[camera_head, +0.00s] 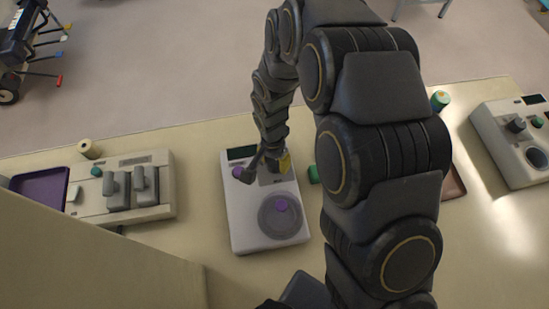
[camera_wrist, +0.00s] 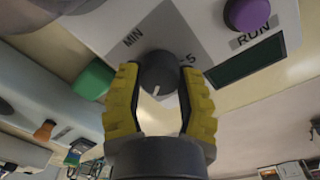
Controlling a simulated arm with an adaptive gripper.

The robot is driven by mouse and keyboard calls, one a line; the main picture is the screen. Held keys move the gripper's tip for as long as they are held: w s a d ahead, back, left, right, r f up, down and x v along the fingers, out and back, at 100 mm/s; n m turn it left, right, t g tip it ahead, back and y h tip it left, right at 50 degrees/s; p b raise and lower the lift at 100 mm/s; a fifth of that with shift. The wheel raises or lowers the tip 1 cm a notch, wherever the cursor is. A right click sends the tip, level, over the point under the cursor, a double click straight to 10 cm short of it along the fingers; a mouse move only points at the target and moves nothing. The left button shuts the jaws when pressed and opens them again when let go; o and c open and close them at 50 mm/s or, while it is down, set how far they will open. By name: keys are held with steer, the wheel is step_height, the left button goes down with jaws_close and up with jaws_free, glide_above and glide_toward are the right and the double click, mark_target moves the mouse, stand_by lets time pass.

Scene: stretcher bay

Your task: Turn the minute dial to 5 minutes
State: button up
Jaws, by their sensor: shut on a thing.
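The minute dial (camera_wrist: 158,70) is a dark grey round knob on a grey panel of a white device (camera_head: 236,215). In the wrist view its white pointer line faces the bottom of the picture. The letters MIN are printed to its upper left, and a tick with a 5 to its right, so the pointer is away from the 5. My gripper (camera_wrist: 159,76) has yellow ribbed fingers, shut on the dial from both sides. In the head view my gripper (camera_head: 283,163) is over the device's far right part and hides the dial.
The device also has a purple RUN button (camera_wrist: 246,14), a dark green display (camera_head: 241,153) and a round grey plate (camera_head: 268,222). A green block (camera_head: 313,174) stands close on its right. A switch box (camera_head: 155,165) is to the left, another device (camera_head: 510,125) at far right.

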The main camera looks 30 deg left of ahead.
steer(key=n, duration=0.6)
steer(key=shift+f, duration=0.1)
steer(key=n, duration=0.5)
steer(key=shift+a+n, duration=0.1)
steer(key=shift+n, duration=0.3)
steer(key=n, duration=0.5)
steer(key=shift+s+y, duration=0.1)
steer(key=shift+y, duration=0.2)
steer(key=n, duration=0.6)
steer(key=shift+n, duration=0.3)
